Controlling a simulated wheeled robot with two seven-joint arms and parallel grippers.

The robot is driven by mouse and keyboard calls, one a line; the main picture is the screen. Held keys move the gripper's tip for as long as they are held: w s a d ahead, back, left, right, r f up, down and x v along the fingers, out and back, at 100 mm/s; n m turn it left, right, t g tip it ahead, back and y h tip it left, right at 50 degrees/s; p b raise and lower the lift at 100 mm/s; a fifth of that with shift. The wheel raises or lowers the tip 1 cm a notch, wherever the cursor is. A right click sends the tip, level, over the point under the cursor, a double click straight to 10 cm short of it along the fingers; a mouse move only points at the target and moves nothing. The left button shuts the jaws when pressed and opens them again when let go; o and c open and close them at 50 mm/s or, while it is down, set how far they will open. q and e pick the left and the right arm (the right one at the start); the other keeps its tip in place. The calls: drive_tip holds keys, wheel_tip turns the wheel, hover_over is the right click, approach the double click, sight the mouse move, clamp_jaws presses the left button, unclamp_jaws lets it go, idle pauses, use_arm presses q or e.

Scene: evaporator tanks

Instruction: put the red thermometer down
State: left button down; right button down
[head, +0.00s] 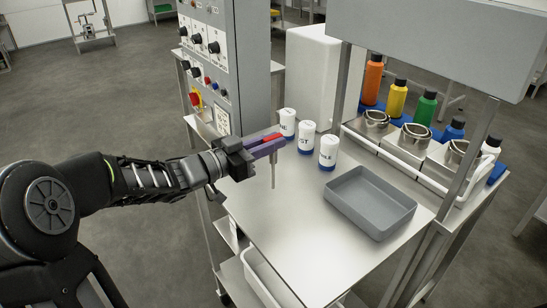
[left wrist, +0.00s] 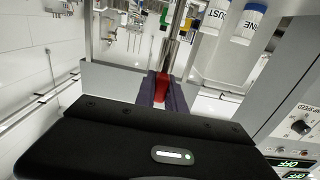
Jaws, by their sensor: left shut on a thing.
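The red thermometer (head: 271,136) is held between the purple fingers of my left gripper (head: 268,148). Its thin metal probe (head: 273,172) points down over the steel table (head: 275,240). I cannot tell how far the tip is above the top. In the left wrist view the thermometer's red part (left wrist: 161,88) sits between the two fingers, with the metal probe reaching away from it. My right gripper is not in view.
Several white jars with dark lettering (head: 328,152) stand just right of the gripper. A grey tray (head: 337,206) lies on the table's right side. Coloured bottles (head: 397,99) stand behind steel cups on a raised shelf. A control cabinet (head: 240,70) rises behind. The table's front left is clear.

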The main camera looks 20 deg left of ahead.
sight(270, 156)
use_arm(q)
drive_tip(key=shift+f, duration=1.85)
drive_tip(key=c, duration=1.4)
unclamp_jaws()
drive_tip(key=b+v, duration=0.1)
drive_tip(key=v, duration=1.1)
drive_tip(key=shift+b, duration=0.35)
